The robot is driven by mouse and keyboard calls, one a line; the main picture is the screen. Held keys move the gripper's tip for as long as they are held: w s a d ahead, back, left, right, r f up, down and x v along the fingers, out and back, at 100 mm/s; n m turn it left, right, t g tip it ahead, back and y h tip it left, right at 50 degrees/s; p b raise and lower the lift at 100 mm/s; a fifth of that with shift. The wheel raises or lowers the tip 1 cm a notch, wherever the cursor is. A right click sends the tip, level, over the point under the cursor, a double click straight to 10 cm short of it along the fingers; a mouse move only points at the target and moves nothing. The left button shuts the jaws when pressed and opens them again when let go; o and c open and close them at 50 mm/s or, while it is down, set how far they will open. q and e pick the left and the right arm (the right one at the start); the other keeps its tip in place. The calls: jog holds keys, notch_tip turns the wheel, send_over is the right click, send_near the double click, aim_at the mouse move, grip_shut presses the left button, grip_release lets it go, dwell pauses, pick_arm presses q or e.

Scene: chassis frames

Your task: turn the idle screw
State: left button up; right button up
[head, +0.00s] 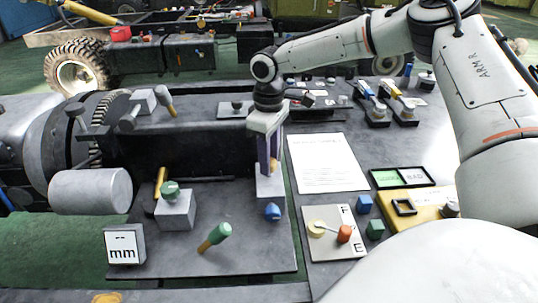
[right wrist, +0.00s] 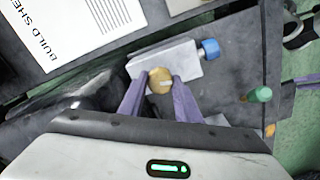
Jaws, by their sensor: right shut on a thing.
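The brass screw (right wrist: 160,82), round-headed with a pale slot-like mark, stands at a light grey block (right wrist: 178,65). In the right wrist view, the two purple fingers of my right gripper (right wrist: 161,84) are shut on the screw from both sides. In the head view, my right gripper (head: 269,165) points down at the same block (head: 270,188) near the middle of the dark bench. The screw is mostly hidden behind the fingers there. A blue knob (head: 272,211) sticks out of the block's near end; it also shows in the right wrist view (right wrist: 210,48).
A green-topped knob (head: 169,189) on a grey block and a green-tipped lever (head: 215,238) stand to the left. An "mm" gauge (head: 123,245) is at front left. A white sheet (head: 326,162) and an F/E plate (head: 335,230) with an orange-tipped lever lie right.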

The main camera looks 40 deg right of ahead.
jog(key=shift+w, duration=0.1)
jog(key=o, duration=1.1)
jog(key=shift+c, duration=0.2)
notch_tip(320, 180, up, 10)
jog(key=shift+r+p, duration=0.2)
jog(key=shift+p, duration=0.1)
